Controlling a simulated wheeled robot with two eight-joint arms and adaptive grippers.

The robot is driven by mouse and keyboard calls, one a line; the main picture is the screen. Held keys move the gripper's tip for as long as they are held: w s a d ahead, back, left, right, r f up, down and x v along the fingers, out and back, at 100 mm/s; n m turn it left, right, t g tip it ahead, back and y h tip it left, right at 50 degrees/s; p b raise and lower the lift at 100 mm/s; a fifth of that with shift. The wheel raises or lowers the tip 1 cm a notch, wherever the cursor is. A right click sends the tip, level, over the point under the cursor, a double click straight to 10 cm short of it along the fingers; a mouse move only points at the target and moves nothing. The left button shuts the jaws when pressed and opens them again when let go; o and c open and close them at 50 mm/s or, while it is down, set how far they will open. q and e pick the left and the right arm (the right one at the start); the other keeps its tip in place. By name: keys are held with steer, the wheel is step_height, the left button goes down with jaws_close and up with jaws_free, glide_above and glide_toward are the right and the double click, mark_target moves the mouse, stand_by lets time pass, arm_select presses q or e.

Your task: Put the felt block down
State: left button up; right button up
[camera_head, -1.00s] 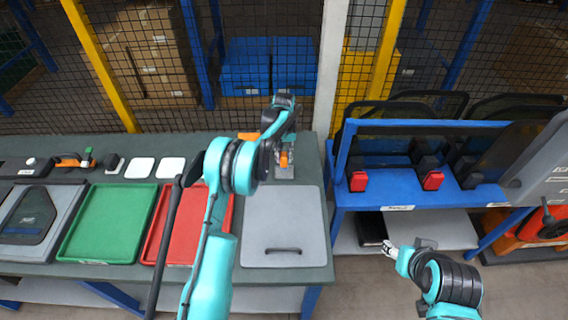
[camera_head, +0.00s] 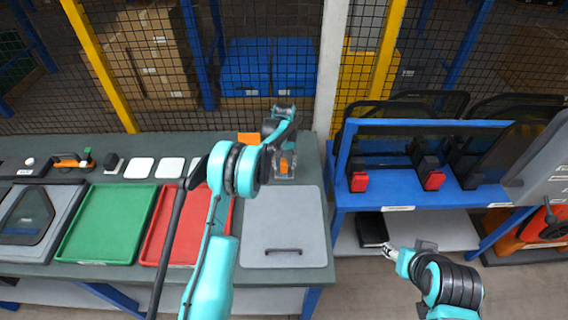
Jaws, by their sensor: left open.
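My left gripper (camera_head: 272,138) is at the back of the green worktable (camera_head: 318,165), behind the grey panel. It is open, and its fingertips are partly hidden by my arm. Just by it, a small orange piece (camera_head: 284,164) sits on a grey base, and a flat orange piece (camera_head: 249,139) lies behind my arm. I cannot tell for sure which thing is the felt block; none shows clearly between the fingers. My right gripper (camera_head: 391,252) is low at the right, in front of the blue rack; its fingers are too small to read.
A green tray (camera_head: 108,224) and a red tray (camera_head: 165,225) lie left of the grey panel (camera_head: 284,228). White pads (camera_head: 139,168) and small tools line the table's back. The blue rack (camera_head: 395,188) with red clips stands right. Mesh fencing closes the back.

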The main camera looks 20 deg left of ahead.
mark_target(284, 161)
arm_select(q)
steer(key=shift+r, duration=0.2)
steer(key=s+d+r+t+p, duration=0.1)
steer(key=s+r, duration=0.2)
steer(key=r, duration=0.8)
steer(key=s+r+t+p, duration=0.1)
steer(key=s+r, duration=0.3)
steer(key=r, duration=0.7)
steer(key=s+d+r+m+t, duration=0.1)
steer(key=s+r+t, duration=0.15)
steer(key=s, duration=0.85)
steer(key=s+d+r+m+t, duration=0.1)
steer(key=s+r, duration=0.2)
steer(key=s, duration=0.7)
steer(key=s+f+m+t, duration=0.1)
steer(key=s+f, duration=0.4)
steer(key=s, duration=0.4)
steer(key=shift+t, duration=0.35)
